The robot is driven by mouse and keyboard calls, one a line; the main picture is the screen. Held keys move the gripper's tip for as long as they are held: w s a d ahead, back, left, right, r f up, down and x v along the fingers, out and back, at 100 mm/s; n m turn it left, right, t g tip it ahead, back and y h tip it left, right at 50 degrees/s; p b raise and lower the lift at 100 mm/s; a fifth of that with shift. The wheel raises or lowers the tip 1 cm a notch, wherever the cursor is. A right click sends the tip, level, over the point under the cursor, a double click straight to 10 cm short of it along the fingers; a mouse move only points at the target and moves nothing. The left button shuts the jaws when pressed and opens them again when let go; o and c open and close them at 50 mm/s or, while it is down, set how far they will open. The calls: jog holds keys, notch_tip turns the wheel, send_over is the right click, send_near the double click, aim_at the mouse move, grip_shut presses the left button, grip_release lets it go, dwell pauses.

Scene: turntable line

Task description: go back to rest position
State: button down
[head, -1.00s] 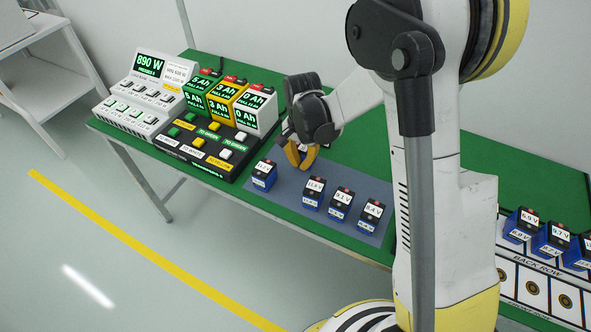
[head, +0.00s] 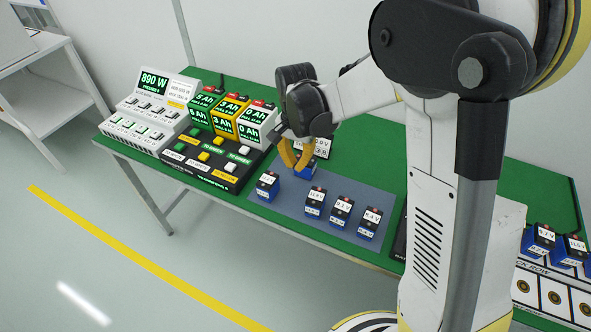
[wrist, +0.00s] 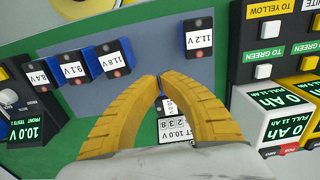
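My gripper (head: 297,168) hangs over the grey mat (head: 262,205), its yellow fingers pointing down. In the wrist view its curved fingertips (wrist: 160,79) come together with hardly any gap and nothing clear held between them. A blue battery block (head: 309,170) stands just behind and right of the fingers in the head view. In the wrist view this block (wrist: 168,104) shows partly through the opening between the fingers, in front of a small display reading 10.0 V (wrist: 175,131). The fingers hide much of it.
Battery blocks marked 11.2 V (wrist: 198,38), 11.8 V (wrist: 114,58) and others stand on the mat. A black button panel (head: 215,165), coloured Ah boxes (head: 230,117) and a white 890 W unit (head: 150,105) lie left. A tray with batteries (head: 555,285) is at right.

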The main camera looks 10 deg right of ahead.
jog(key=s+d+r+n+t, duration=0.3)
jog(key=s+r, duration=0.4)
jog(key=r, duration=0.5)
jog(key=s+d+r+n+t, duration=0.1)
jog(key=s+n+t, duration=0.1)
jog(key=s, duration=0.3)
jog(key=s+d+r+n+t, duration=0.2)
jog(key=s, duration=0.4)
jog(key=shift+d+n, duration=0.25)
jog(key=shift+n, duration=0.05)
jog(key=shift+r, duration=0.1)
